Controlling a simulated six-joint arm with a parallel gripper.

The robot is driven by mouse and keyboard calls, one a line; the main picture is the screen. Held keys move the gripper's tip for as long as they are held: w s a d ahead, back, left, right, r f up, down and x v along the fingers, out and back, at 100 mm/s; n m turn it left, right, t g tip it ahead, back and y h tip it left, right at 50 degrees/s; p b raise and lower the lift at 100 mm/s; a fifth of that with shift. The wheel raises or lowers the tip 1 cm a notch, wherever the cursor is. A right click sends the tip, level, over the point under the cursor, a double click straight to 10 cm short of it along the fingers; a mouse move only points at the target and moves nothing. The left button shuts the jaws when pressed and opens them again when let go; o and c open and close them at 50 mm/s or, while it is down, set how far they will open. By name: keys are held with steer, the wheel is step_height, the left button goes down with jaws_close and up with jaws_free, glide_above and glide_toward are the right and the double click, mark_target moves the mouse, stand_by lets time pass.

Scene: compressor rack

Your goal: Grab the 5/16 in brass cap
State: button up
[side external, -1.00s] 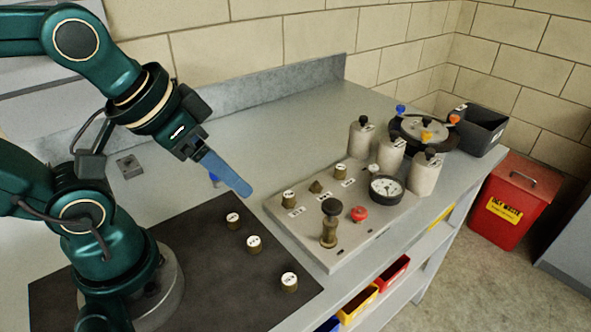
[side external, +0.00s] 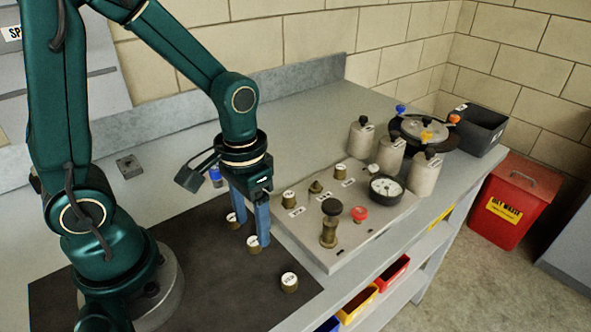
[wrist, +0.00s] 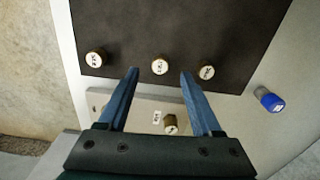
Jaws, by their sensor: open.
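Three brass caps with white labelled tops stand in a row on the dark mat (side external: 190,262): a rear cap (side external: 233,221), a middle cap (side external: 253,243) and a front cap (side external: 289,283). The label print is too small to tell which is 5/16 in. My gripper (side external: 252,234) points down with its blue fingers open and empty. In the wrist view the middle cap (wrist: 160,65) lies in the gap just beyond the fingertips (wrist: 160,74). The front cap (wrist: 96,59) is left of them and the rear cap (wrist: 206,72) is right, close to one fingertip.
A grey panel (side external: 322,255) right of the mat carries brass fittings, a dark-knobbed valve (side external: 329,225), a red knob (side external: 359,214) and a gauge (side external: 386,188). A blue-capped item (side external: 215,177) stands behind my gripper. White cylinders (side external: 361,138) stand farther back.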

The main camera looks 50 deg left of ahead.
mark_target(254, 241)
steer(key=shift+f, duration=1.9)
jaws_close()
